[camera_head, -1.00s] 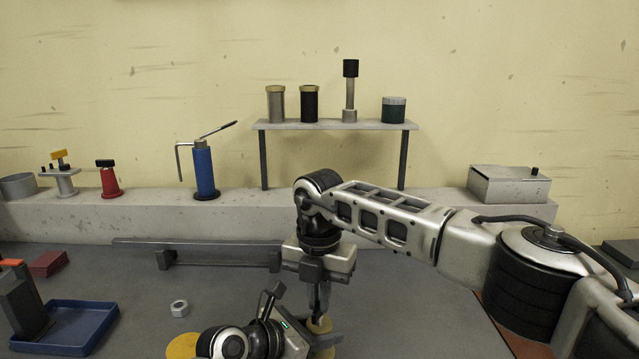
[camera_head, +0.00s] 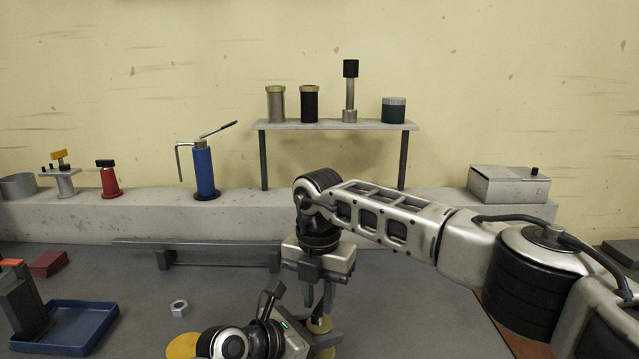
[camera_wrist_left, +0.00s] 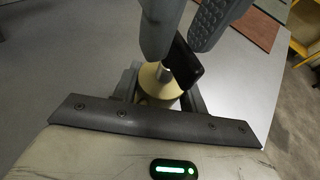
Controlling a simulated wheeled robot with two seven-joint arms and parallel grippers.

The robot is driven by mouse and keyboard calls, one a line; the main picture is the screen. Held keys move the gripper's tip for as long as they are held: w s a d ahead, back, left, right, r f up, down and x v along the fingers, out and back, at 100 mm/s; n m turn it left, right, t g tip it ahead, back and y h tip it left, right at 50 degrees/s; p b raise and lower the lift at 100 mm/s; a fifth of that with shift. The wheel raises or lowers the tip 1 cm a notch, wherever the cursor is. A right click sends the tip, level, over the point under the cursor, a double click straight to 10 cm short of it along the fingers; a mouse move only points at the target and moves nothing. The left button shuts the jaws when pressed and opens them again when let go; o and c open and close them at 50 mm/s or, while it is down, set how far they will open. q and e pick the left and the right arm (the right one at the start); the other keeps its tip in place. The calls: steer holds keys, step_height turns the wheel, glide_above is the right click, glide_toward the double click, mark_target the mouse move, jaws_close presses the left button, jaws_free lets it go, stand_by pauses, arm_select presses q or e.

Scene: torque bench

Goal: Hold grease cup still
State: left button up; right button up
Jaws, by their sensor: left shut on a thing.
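The grease cup (camera_head: 320,325) is a small brass-yellow round piece at the bottom centre of the head view. It also shows in the left wrist view (camera_wrist_left: 152,82), between the dark fingers of my left gripper (camera_wrist_left: 160,92), which is shut on it. A black piece (camera_wrist_left: 184,62) with a short shiny stem stands tilted over the cup; I cannot tell whether it is fixed to it. My right gripper (camera_head: 318,296) is directly above, pointing down, its fingers apart on either side of the black piece. My left gripper hides the cup's lower part.
A yellow disc (camera_head: 182,346) lies partly behind my left arm. A hex nut (camera_head: 179,308) and a blue tray (camera_head: 72,326) are on the left. A low grey rail (camera_head: 200,246) lies behind. The rear shelf (camera_head: 335,125) bears several cylinders. The grey bench between nut and rail is clear.

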steer(key=shift+r, duration=2.95)
arm_select(q)
steer(key=o, duration=1.1)
steer(key=shift+o, duration=1)
